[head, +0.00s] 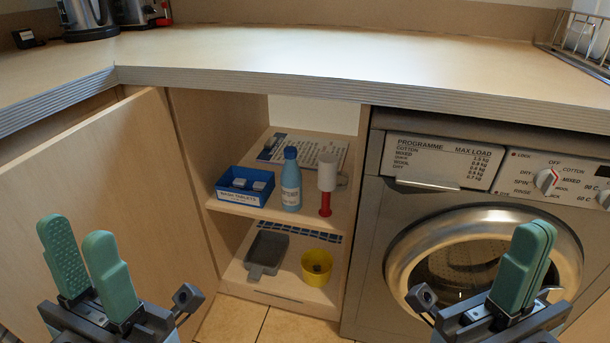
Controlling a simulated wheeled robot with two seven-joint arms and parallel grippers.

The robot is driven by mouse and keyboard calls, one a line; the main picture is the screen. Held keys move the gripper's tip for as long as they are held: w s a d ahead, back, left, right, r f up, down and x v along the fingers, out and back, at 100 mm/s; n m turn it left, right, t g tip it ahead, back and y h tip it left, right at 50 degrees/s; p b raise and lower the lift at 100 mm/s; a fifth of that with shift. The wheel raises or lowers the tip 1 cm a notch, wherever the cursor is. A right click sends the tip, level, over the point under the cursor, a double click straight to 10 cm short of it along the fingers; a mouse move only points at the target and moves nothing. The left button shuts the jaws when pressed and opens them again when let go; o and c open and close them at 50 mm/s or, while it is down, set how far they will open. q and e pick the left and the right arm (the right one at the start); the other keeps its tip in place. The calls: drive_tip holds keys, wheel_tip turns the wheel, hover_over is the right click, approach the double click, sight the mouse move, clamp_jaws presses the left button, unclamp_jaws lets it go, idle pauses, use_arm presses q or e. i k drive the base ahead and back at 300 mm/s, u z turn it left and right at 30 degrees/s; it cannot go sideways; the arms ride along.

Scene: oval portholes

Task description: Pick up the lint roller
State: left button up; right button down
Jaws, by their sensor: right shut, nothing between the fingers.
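The lint roller (327,178) stands upright on the upper shelf of the open cupboard, with a white roll on top and a red handle below. It is to the right of a blue bottle (291,180), near the shelf's front edge. My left gripper (82,260) is at the lower left in front of the open cupboard door, its green fingers apart and empty. My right gripper (524,268) is at the lower right in front of the washing machine, its green fingers together with nothing between them. Both are well apart from the lint roller.
A blue box of tablets (245,186) stands left of the bottle. On the lower shelf are a grey dustpan (266,254) and a yellow cup (317,267). The worktop (330,55) overhangs the cupboard. The door (105,195) bounds the left, the washing machine (400,215) the right.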

sight(325, 211)
drive_tip(key=k, duration=0.6)
drive_tip(key=u, duration=0.3)
drive_tip(key=i, duration=1.4)
drive_tip(key=z, duration=0.8)
